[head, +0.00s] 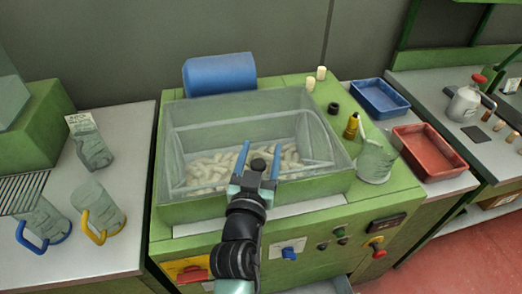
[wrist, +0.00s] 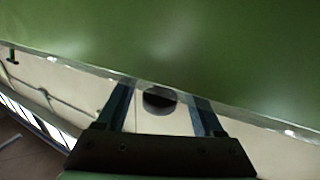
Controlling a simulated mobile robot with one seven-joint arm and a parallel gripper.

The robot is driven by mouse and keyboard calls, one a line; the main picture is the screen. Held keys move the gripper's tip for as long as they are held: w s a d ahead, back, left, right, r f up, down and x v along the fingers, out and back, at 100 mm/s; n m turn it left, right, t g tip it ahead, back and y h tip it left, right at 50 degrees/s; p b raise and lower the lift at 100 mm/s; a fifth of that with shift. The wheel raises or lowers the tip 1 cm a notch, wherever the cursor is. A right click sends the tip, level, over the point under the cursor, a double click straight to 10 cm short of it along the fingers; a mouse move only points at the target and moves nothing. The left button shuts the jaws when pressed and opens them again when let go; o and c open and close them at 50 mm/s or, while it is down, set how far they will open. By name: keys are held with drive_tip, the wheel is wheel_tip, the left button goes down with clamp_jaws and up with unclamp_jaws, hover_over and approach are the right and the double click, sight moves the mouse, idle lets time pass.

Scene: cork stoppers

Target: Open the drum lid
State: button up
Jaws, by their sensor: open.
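The drum lid (head: 185,125) is a large clear cover on the green machine, seemingly shut, with pale corks (head: 222,165) showing through it. My gripper (head: 260,150) is at the lid's front middle, its two blue fingers open and apart. A dark round knob (head: 258,165) shows between the fingers. In the wrist view, the dark knob (wrist: 159,100) sits between the fingers of my gripper (wrist: 160,106), with a gap on each side. I cannot tell the knob's depth between them.
A blue cylinder (head: 220,74) lies behind the lid. A clear jug (head: 376,162), a yellow bottle (head: 351,127) and several corks stand to the right. Blue (head: 380,98) and red (head: 430,151) trays lie farther right. The machine's front has buttons and a red knob (head: 378,252).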

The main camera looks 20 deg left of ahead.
clamp_jaws()
idle(0.3)
idle(1.1)
